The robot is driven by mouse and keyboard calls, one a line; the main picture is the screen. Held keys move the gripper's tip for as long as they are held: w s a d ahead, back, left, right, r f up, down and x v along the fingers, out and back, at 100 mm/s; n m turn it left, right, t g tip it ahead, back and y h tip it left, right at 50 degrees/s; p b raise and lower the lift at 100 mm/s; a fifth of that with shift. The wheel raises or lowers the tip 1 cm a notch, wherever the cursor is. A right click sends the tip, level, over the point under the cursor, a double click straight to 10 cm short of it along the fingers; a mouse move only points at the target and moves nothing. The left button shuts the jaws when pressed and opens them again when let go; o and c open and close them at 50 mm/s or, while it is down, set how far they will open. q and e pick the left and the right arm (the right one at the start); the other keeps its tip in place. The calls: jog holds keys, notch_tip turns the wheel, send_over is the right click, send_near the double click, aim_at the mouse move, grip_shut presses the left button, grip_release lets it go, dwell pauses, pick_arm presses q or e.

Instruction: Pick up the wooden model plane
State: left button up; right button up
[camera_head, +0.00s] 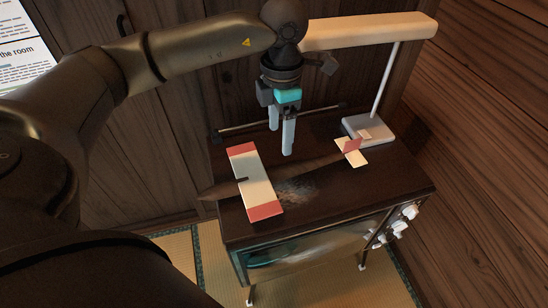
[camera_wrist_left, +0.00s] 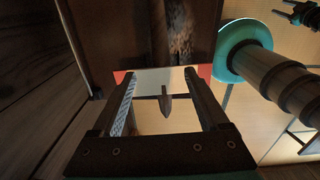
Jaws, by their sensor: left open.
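The wooden model plane (camera_head: 300,174) lies on top of a dark cabinet in the head view. It has a brown pointed body, a pale wing with red ends and a small pale and red tail at the right. In the left wrist view its wing (camera_wrist_left: 149,85) and pointed nose (camera_wrist_left: 165,101) show between and beyond the fingers. My left gripper (camera_head: 281,145) is open, pointing down beside the plane's body on the wall side, between wing and tail. The fingers show nothing between them in the head view.
The dark cabinet (camera_head: 408,181) has a glass front and pale knobs (camera_head: 395,228). A desk lamp (camera_head: 368,128) stands at its back right, its long head (camera_head: 370,31) over the cabinet. A wooden wall is behind. Tatami floor (camera_head: 175,250) shows in front.

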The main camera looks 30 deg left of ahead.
aim_at(281, 170)
pick_arm(q)
notch_tip(281, 170, down, 8)
jog(key=shift+s+d+f+b, duration=0.15)
jog(key=shift+f+b, duration=0.1)
jog(key=shift+b, duration=0.95)
jog(key=shift+w+f+b, duration=0.2)
jog(key=shift+f+b, duration=0.4)
jog(key=shift+f, duration=0.95)
jog(key=shift+w+f+b, duration=0.1)
jog(key=shift+f+b, duration=0.4)
jog(key=shift+f, duration=1)
pick_arm(e)
jog(key=w+a+r, duration=0.4)
jog(key=w+a, duration=0.1)
jog(key=w, duration=0.2)
jog(key=shift+a+r+y, duration=0.15)
jog(key=shift+a+y, duration=0.15)
pick_arm(q)
grip_shut()
